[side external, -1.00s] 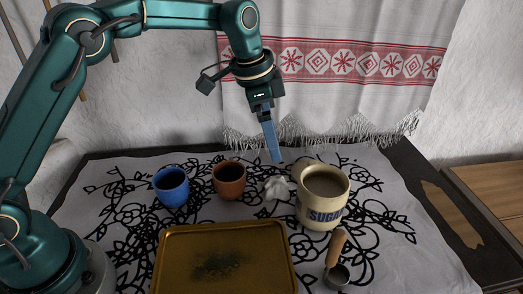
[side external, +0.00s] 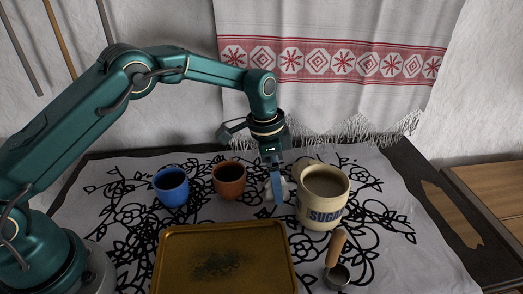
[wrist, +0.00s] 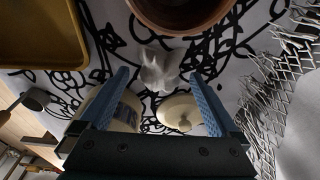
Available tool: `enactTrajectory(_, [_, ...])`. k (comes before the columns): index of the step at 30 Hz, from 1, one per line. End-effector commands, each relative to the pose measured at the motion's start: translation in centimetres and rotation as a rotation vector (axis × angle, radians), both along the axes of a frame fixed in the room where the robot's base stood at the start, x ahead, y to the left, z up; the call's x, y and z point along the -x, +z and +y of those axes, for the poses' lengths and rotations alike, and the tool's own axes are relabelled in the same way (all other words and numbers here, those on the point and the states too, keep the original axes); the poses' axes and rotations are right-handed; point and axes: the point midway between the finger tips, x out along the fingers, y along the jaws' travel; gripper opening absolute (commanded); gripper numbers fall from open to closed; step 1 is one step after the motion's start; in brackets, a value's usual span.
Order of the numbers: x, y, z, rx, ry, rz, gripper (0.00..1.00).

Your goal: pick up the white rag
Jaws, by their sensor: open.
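The white rag (side external: 267,189) lies crumpled on the patterned cloth between the brown cup (side external: 229,180) and the beige sugar jar (side external: 323,197). My gripper (side external: 277,201) is low over it with its blue fingers pointing down, hiding part of the rag in the side view. In the wrist view the rag (wrist: 158,71) shows between the two spread fingertips of my gripper (wrist: 160,73), which is open. I see no finger clearly touching the rag, and the exact height gap cannot be told.
The blue mug (side external: 171,187) stands left of the brown cup. A yellow-brown tray (side external: 170,262) lies in front. A scoop with a wooden handle (side external: 336,250) lies right of it. In the wrist view, a pale knobbed lid (wrist: 180,113) lies near the right finger.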

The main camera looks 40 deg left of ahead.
Motion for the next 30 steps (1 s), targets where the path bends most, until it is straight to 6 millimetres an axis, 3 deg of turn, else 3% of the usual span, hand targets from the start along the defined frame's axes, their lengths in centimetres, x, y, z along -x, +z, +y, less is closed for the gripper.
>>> enactTrajectory(1, [0.0,0.0,0.0,0.000,0.000,0.000,0.97])
enactTrajectory(8, [0.0,0.0,0.0,0.000,0.000,0.000,0.10])
enactTrajectory(18, [-0.1,0.8,0.0,0.001,0.000,-0.003,0.08])
enactTrajectory(30, [-0.2,8.1,0.0,0.001,0.001,-0.006,0.08])
